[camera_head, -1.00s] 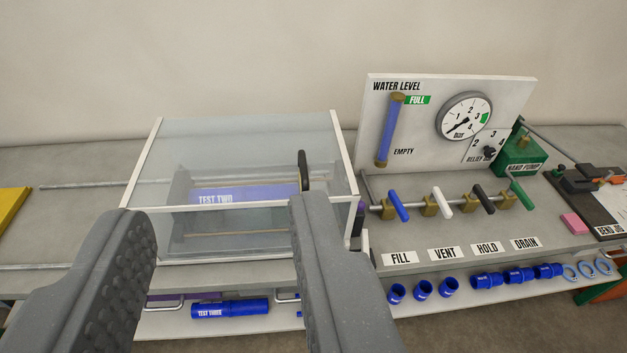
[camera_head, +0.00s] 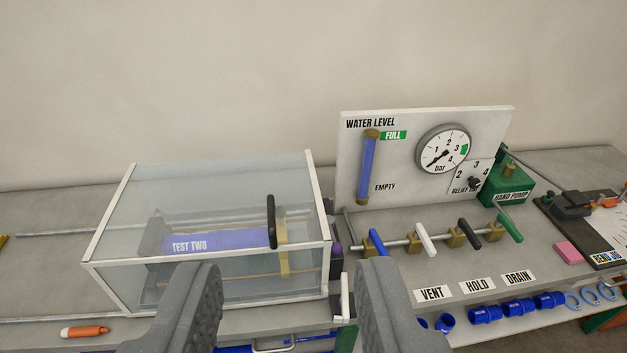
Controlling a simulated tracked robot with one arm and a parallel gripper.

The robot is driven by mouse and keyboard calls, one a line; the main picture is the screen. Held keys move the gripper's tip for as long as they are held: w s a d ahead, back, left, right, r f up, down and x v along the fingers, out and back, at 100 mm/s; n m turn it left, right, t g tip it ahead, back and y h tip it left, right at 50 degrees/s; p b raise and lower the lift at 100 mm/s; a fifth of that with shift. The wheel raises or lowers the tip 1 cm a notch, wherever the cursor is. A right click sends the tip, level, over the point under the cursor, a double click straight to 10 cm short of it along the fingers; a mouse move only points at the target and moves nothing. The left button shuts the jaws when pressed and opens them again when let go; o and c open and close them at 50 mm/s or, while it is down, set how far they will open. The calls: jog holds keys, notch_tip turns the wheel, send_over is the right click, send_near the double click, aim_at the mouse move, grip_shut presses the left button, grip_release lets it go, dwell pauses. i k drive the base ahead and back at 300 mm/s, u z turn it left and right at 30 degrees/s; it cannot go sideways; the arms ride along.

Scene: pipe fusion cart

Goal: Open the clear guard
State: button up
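The clear guard (camera_head: 115,255) is a see-through box with white edges on the bench at the left, and it is closed. A black upright handle (camera_head: 271,222) stands at its right part. Inside lies a blue pipe labelled TEST TWO (camera_head: 225,240), with a tan clamp-like piece near its right end. My gripper (camera_head: 285,295) is open and empty, in front of the guard. Its left finger overlaps the guard's front in the picture, and its right finger is to the right of the guard. I see no contact with the guard or handle.
Right of the guard stands a white panel (camera_head: 425,120) with a gauge and level tube. In front of it is a row of coloured valve levers (camera_head: 425,238). A green hand pump (camera_head: 508,187) is further right. Blue fittings (camera_head: 518,307) line the lower shelf. An orange-and-white tool (camera_head: 84,332) lies front left.

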aim_at(327, 243)
jog(key=z, duration=0.05)
jog(key=i, duration=0.85)
jog(key=u, duration=0.25)
